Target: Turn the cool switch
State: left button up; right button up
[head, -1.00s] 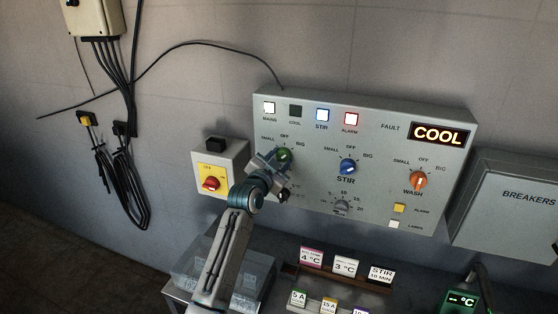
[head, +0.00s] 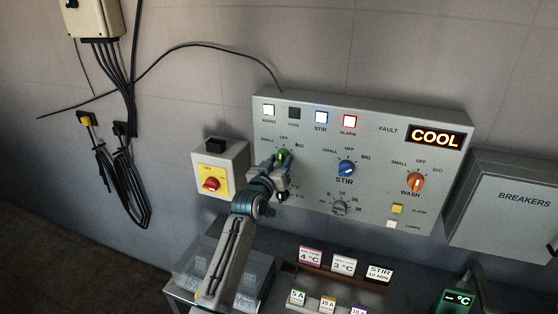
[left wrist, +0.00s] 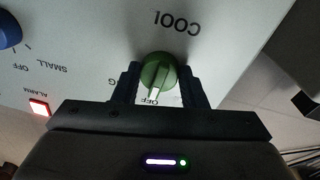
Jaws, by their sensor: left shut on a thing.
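The green cool knob (head: 283,155) is at the left of the grey control panel (head: 300,190), partly covered by my left gripper (head: 280,165). In the left wrist view the green knob (left wrist: 158,72) sits between the two dark fingers of my left gripper (left wrist: 158,82), which is shut on it. Its pale pointer faces the OFF mark. The COOL label (left wrist: 178,22) shows beyond the knob. The cool lamp (head: 294,113) on the panel is dark. My right gripper is in neither view.
The blue stir knob (head: 346,168) and orange wash knob (head: 415,182) are to the right. A red-and-yellow switch box (head: 235,160) is close on the left. A lit COOL sign (head: 436,136) is at the upper right. Signs and tags stand below the panel.

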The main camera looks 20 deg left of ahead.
pick_arm(q)
jog(key=shift+n, duration=0.3)
jog(key=o, duration=1)
jog(key=shift+s+f, duration=0.15)
jog(key=shift+s, duration=0.4)
jog(key=s+a+b, duration=0.1)
jog(key=s+b, duration=0.2)
jog(key=s, duration=0.6)
jog(key=shift+s+f+b, duration=0.2)
jog(key=shift+s+b, duration=0.15)
